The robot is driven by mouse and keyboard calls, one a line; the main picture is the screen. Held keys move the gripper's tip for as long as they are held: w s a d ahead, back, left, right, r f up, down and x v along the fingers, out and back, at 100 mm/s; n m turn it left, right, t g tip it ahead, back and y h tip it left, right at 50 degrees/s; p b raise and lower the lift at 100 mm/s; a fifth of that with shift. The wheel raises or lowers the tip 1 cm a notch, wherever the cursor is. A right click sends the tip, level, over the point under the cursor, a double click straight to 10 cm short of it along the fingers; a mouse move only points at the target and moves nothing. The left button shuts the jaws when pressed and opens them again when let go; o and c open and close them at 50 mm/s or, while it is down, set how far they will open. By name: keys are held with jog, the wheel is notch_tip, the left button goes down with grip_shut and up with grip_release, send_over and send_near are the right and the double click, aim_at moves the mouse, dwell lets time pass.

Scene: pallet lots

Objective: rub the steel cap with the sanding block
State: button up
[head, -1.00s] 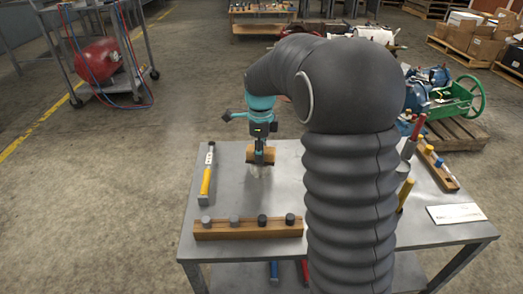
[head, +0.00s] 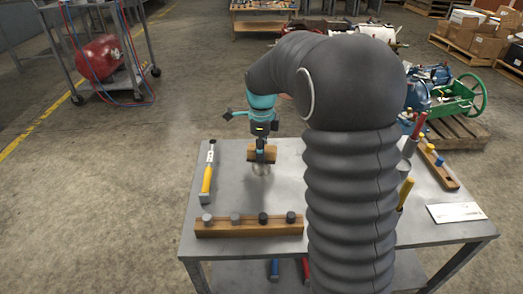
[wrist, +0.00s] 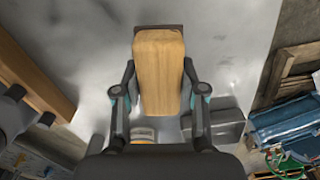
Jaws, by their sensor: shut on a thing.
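My gripper (head: 261,149) is shut on the sanding block (head: 253,153), a wooden block with a dark face. It is held over the table beyond the wooden rack. In the wrist view the sanding block (wrist: 160,70) sits between the two fingers. The rack (head: 250,230) lies near the table's front edge and bears a row of round caps. The two on the left, a grey cap (head: 207,219) and another grey cap (head: 236,218), are lighter than the two dark ones (head: 263,218) on the right. I cannot tell for sure which is steel. The block is apart from all of them.
A yellow-handled tool (head: 206,180) lies at the table's left edge. A second rack (head: 436,165) with coloured pieces and a white card (head: 456,213) are on the right. A red-handled tool (head: 417,128) stands near my arm. The table's (head: 215,258) middle is partly hidden by my arm.

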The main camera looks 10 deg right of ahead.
jog(key=shift+w+d, duration=0.15)
jog(key=shift+w, duration=0.15)
jog(key=shift+s, duration=0.1)
jog(key=shift+s+a, duration=0.4)
jog(key=shift+s, duration=0.4)
jog(key=shift+w+d+p, duration=0.4)
jog(key=shift+w, duration=0.45)
jog(key=shift+r, duration=0.15)
jog(key=shift+r+p, duration=2.25)
jog(key=shift+r, duration=0.65)
